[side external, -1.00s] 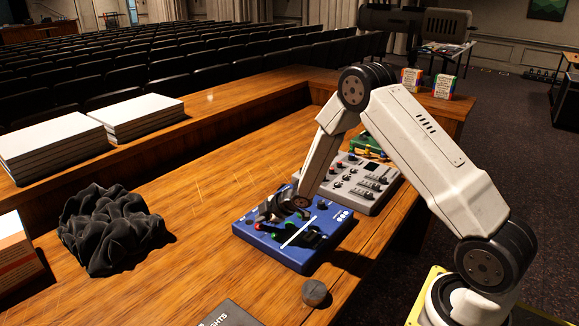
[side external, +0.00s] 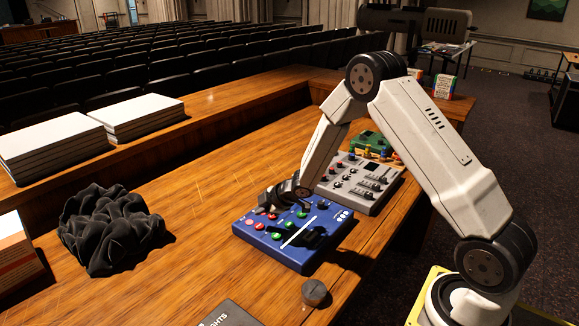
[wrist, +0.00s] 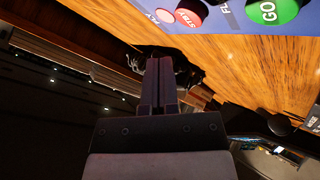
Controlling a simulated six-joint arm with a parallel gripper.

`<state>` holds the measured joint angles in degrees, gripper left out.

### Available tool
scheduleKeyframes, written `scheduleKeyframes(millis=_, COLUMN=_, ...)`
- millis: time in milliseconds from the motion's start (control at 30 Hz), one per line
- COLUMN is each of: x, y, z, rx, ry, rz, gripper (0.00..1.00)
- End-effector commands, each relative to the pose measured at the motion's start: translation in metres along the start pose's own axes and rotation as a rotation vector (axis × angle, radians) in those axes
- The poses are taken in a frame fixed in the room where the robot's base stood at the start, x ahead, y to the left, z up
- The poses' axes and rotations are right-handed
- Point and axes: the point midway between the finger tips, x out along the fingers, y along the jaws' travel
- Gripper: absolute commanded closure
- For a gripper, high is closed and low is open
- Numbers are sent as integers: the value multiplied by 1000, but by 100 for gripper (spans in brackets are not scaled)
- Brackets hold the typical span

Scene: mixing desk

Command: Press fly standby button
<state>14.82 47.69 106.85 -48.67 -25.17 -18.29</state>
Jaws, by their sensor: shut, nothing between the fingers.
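The blue control panel (side external: 290,262) lies on the wooden desk in the side external view, with rows of red and green buttons and a white strip. My gripper (side external: 262,207) is low over the panel's back left edge and hides part of it; contact cannot be told. In the wrist view, my gripper's fingers (wrist: 158,68) are shut with nothing between them. A red button marked STBY (wrist: 190,14) is at the top edge, right of the fingertips and apart from them in the picture, with partly cut-off lettering beside it. A green GO button (wrist: 275,10) is further right.
A small round object (side external: 314,292) is in front. Black crumpled cloth (side external: 108,230) and stacked white books (side external: 48,147) are at left. The desk between cloth and panel is clear.

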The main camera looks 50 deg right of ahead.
Motion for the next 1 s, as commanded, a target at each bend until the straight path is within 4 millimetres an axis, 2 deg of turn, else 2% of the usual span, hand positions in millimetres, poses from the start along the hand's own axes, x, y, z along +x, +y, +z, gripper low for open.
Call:
scheduleKeyframes(millis=400, x=-18, y=13, z=-13, rx=0, ry=0, rz=1, gripper=100)
scheduleKeyframes(millis=1000, x=-18, y=13, z=-13, rx=1, ry=-1, rz=0, gripper=100)
